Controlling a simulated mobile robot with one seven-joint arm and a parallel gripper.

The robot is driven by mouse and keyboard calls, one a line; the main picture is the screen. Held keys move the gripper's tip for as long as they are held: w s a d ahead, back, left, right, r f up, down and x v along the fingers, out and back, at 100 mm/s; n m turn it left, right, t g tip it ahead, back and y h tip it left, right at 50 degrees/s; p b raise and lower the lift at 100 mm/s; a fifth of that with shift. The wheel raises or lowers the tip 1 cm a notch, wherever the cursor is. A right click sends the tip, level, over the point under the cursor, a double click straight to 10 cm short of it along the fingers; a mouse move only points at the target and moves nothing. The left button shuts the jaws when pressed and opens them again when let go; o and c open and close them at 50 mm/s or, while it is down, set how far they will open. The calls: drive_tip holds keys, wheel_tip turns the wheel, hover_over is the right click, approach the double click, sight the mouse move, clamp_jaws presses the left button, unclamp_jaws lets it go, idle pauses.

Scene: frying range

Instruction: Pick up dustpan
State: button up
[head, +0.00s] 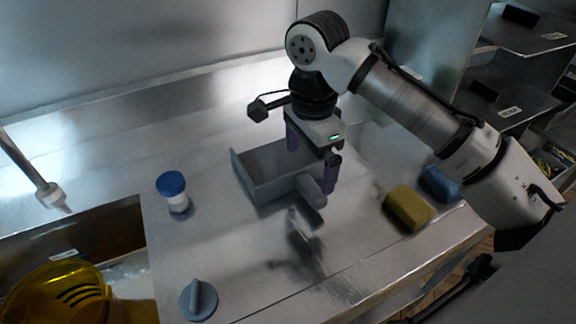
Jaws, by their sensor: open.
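The dustpan (262,178) is a grey, open-topped pan lying on the metal counter, with its short rounded handle (311,191) pointing toward the front right. My gripper (311,171) is open, with two purple fingers pointing down over the handle end of the dustpan. One finger shows in front of the dustpan's back wall, and the other is just right of the handle. The gap between the fingers looks empty. I cannot tell how high the fingertips are above the counter or whether they touch the dustpan.
A grey knobbed object (199,299) is at the front left. A yellow sponge (408,208) and blue block (440,183) lie right. A thin dark object (303,230) is in front. A sink with a yellow item (60,295) is left.

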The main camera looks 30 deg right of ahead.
sight(310, 185)
wheel_tip(310, 185, down, 2)
drive_tip(key=shift+f, duration=0.25)
drive_tip(key=f, duration=0.1)
drive_tip(key=f+p, duration=0.1)
drive_tip(key=f, duration=0.3)
drive_tip(key=shift+d, duration=0.4)
drive_tip(key=shift+w, duration=0.1)
drive_tip(key=c, duration=0.9)
